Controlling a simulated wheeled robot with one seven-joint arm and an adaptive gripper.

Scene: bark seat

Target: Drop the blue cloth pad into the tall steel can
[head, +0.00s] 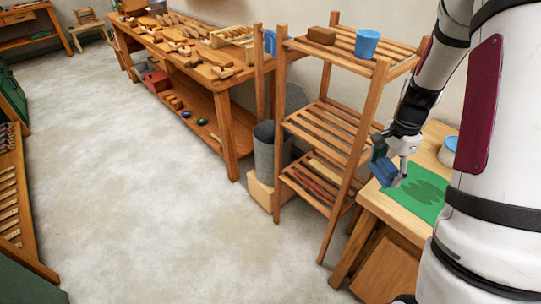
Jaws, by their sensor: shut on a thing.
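The tall steel can (264,152) is a grey cylinder standing on a wooden block, left of my gripper, beyond the slatted shelf. A shelf post hides part of the can, and its inside is dark.
The slatted wooden shelf (325,122) stands between my gripper and the can, with a blue cup (367,44) and brown block (321,35) on top. A green mat (424,196) lies on the bench (385,209). A long workbench (229,78) runs behind. The floor at left is clear.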

